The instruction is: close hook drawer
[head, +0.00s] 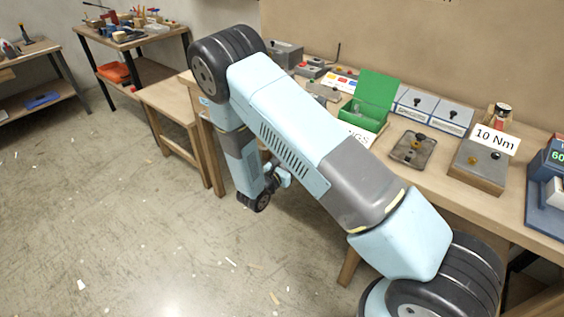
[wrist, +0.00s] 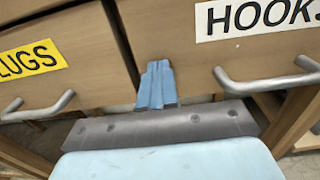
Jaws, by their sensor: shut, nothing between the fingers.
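The hook drawer (wrist: 190,55) fills the upper right of the wrist view, a wooden front with a white label (wrist: 262,16) whose end is cut off. Its grey bar handle (wrist: 270,82) is at the right. My gripper (wrist: 157,72) is shut and empty, its blue fingers in front of the lower left part of the hook drawer front, left of the handle. I cannot tell whether they touch it. In the head view my arm hides the hook drawer, and my fingertips cannot be made out.
A second drawer (wrist: 70,25) with a yellow label partly reading "LUGS" and its own handle (wrist: 40,108) is at left, across a dark gap. The workbench (head: 435,180) holds a green box (head: 372,98) and a "10 Nm" block (head: 480,165). Floor at left is open, with scraps.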

